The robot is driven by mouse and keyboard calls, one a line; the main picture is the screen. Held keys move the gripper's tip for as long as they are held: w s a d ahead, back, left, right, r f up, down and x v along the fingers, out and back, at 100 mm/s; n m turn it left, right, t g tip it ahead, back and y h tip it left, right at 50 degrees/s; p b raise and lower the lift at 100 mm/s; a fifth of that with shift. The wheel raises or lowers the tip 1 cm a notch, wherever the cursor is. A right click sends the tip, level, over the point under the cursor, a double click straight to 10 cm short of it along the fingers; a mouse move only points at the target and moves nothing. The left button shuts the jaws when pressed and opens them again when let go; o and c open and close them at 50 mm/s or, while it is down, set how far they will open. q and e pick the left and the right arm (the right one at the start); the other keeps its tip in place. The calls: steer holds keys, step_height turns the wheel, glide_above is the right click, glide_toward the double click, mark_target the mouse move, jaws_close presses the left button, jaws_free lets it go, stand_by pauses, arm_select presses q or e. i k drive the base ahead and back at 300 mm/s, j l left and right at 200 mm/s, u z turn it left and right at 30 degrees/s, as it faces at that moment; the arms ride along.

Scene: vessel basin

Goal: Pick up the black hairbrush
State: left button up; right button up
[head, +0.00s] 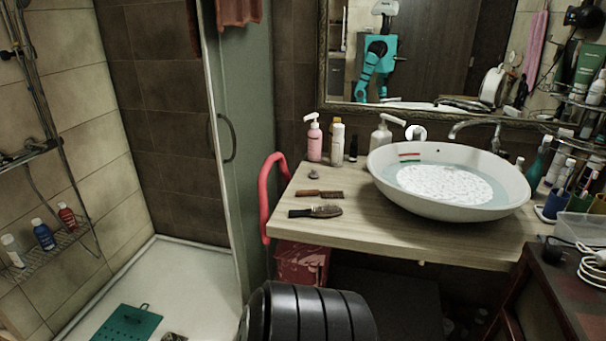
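The black hairbrush (316,211) lies flat on the wooden counter (345,229), near its front left edge. Its handle points left and its wider head points right. A brown comb (319,193) lies just behind it, apart from it. Neither of my grippers shows directly in the head view. The mirror (420,55) shows a small teal and black robot shape, too small to tell any gripper state.
A white basin (449,184) fills the counter's right part. Bottles, including a pink pump bottle (314,140), stand behind the brush. A red rail (267,195) borders the counter's left end. A black ribbed rounded object (305,315) is in front, below the counter.

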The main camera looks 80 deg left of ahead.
mark_target(328, 211)
steer(key=u, duration=2.6)
